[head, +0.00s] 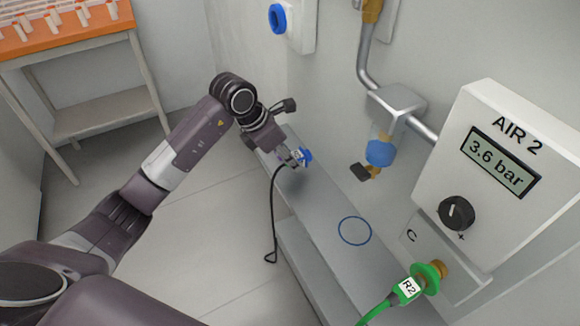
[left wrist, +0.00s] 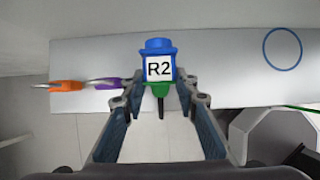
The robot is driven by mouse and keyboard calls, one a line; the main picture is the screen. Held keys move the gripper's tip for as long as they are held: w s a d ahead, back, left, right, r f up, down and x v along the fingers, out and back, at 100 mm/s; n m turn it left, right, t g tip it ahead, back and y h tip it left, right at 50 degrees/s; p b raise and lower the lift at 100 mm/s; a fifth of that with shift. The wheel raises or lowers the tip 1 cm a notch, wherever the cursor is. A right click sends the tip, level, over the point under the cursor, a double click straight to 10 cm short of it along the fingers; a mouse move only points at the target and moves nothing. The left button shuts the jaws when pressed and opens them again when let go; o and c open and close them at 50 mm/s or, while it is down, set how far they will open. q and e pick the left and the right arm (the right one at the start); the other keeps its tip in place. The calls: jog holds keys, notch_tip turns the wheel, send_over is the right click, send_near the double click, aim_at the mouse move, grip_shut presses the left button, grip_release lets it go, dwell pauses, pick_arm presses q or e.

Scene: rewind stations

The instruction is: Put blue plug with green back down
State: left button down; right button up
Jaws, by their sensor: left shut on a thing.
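My left gripper (head: 292,158) is shut on the blue plug with the green back (head: 305,156) and holds it over the grey ledge. In the left wrist view the blue plug (left wrist: 158,47) bears a white R2 label, and its green back sits between the fingertips of the left gripper (left wrist: 158,88). A black cable hangs from the plug towards the floor. A blue ring (head: 355,230) is marked on the bare ledge (head: 325,205); it also shows in the left wrist view (left wrist: 282,48). My right gripper is not in view.
A green plug (head: 428,277) labelled R2 sits at the wall panel marked C. The AIR 2 box (head: 500,170) reads 3.6 bar. A blue-collared valve (head: 380,152) juts over the ledge. Orange (left wrist: 67,86) and purple (left wrist: 105,83) items lie at left in the wrist view.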

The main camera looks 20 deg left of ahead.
pick_arm(q)
notch_tip(320, 180, down, 3)
jog(key=shift+r, duration=0.1)
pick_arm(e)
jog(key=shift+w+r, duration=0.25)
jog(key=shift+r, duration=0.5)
pick_arm(q)
jog(key=shift+f, duration=0.2)
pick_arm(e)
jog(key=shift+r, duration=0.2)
pick_arm(q)
jog(key=c, duration=1.5)
grip_release()
jog(key=shift+r, duration=0.2)
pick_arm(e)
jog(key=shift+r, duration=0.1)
pick_arm(q)
jog(key=p+v, duration=0.1)
jog(key=v, duration=1.1)
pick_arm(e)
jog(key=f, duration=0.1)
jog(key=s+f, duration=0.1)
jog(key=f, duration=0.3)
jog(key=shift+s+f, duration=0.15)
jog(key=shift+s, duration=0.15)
